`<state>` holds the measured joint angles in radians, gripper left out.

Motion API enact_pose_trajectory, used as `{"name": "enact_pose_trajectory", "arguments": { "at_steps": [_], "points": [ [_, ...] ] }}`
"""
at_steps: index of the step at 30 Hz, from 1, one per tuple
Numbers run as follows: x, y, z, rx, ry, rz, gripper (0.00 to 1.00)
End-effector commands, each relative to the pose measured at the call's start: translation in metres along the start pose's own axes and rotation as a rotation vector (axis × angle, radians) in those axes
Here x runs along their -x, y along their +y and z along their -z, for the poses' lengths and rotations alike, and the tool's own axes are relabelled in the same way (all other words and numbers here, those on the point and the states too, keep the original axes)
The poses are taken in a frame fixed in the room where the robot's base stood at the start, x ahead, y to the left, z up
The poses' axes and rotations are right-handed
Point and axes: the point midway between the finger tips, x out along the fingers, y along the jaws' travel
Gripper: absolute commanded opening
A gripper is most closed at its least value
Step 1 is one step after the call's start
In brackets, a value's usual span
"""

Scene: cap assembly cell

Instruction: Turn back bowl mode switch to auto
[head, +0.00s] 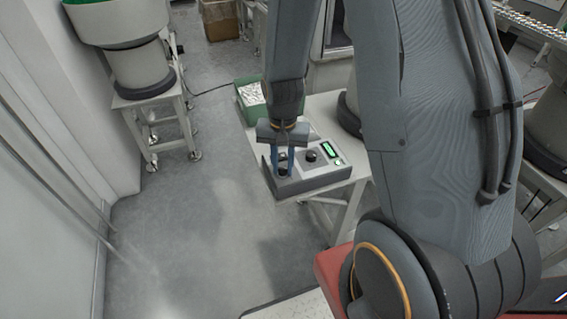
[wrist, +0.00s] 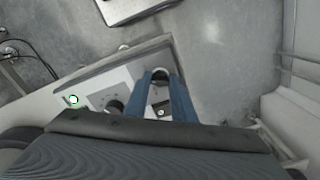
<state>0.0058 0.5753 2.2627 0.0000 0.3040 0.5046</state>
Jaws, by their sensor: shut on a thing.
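A grey control box (head: 315,178) sits on the corner of a white table. Its sloped face carries a dark round knob (head: 311,156) that stands free and, to the left, a second dark knob (head: 282,173) at my gripper. My gripper (head: 283,170) points down with its blue fingers shut on this left knob. In the wrist view the fingers (wrist: 164,85) lie either side of the gripped knob (wrist: 160,74), and the free knob (wrist: 113,106) is to their left. Labels are too small to read, and the pointer of the gripped knob cannot be made out.
A green bin (head: 240,100) of white parts stands behind the box. A bowl feeder (head: 135,65) on a stand is at the upper left. The floor left of the table is clear.

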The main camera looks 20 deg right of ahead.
Motion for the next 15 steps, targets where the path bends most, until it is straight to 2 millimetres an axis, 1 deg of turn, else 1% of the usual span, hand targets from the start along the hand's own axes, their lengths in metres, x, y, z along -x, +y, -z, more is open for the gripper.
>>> {"name": "enact_pose_trajectory", "arguments": {
  "at_steps": [15],
  "points": [
    [0.0017, -0.0002, 0.0004, 0.489, 0.001, 0.0, 0.01]
  ]
}}
